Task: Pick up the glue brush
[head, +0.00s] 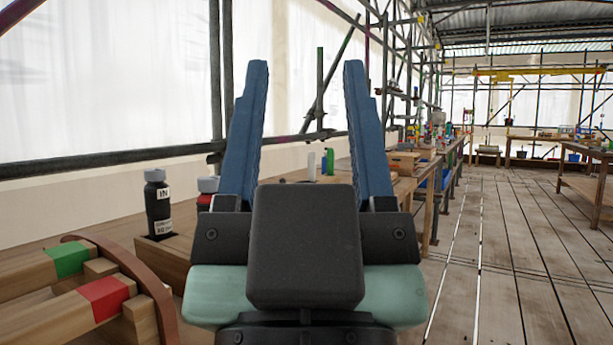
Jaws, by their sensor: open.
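My gripper (305,68) fills the middle of the head view, its two blue fingers pointing up and spread wide apart. It is open, and nothing shows between the fingers except the background. I cannot make out a glue brush in this view. My gripper and its dark, blocky body hide part of the bench (178,250) behind them.
Banded timber pieces (50,290) lie in front. Green (329,162) and white (311,166) bottles stand farther back. The plank floor (490,270) is clear at right.

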